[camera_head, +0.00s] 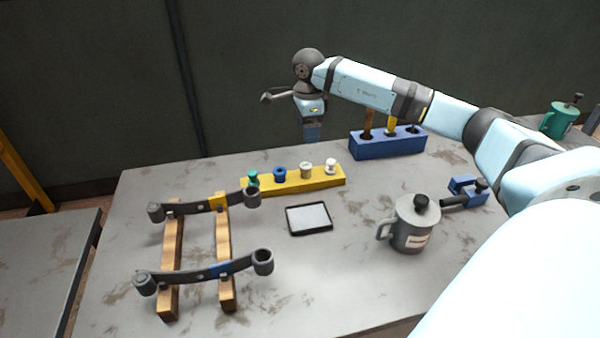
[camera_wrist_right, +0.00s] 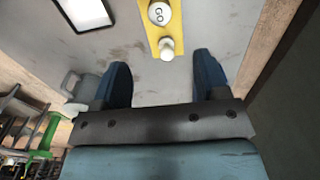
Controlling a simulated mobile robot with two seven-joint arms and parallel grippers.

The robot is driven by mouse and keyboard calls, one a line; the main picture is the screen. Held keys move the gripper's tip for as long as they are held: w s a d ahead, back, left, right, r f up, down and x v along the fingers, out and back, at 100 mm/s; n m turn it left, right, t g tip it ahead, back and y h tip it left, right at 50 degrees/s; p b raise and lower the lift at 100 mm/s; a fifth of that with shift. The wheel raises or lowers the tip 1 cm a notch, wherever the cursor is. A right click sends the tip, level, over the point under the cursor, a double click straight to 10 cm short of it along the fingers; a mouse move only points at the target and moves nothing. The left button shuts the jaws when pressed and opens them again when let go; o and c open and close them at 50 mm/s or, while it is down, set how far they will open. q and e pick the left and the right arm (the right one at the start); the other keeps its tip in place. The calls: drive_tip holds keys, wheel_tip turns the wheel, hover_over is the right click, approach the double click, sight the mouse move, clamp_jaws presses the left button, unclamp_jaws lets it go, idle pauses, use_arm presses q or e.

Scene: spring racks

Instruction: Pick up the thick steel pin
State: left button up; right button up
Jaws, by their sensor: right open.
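I cannot pick out a thick steel pin for certain. A short dark cylinder (camera_head: 454,202) lies against a small blue block (camera_head: 467,187) at the right of the table; I cannot tell what it is. My right gripper (camera_head: 312,136) points down near the table's back edge, behind the yellow rack (camera_head: 292,185). In the right wrist view its two blue fingers (camera_wrist_right: 163,78) stand wide apart with nothing between them. The yellow rack (camera_wrist_right: 166,28) with pale pieces shows just beyond the fingertips. My left gripper is not in view.
Two leaf springs (camera_head: 185,207) (camera_head: 205,271) lie across wooden bars at the left. A blue tool holder (camera_head: 388,147) stands at the back right, a grey lidded can (camera_head: 412,228) at the right front. A tablet (camera_head: 309,219) lies mid-table. Bare table lies around the tablet.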

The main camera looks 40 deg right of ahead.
hover_over(306, 165)
wheel_tip(306, 165, down, 6)
drive_tip(key=shift+s+f, duration=0.15)
drive_tip(key=shift+f, duration=0.1)
drive_tip(key=shift+w+f+b, duration=0.2)
drive_tip(key=shift+f+b, duration=0.1)
drive_tip(key=shift+f, duration=2.85)
drive_tip(key=shift+r, duration=0.1)
drive_tip(key=c, duration=0.9)
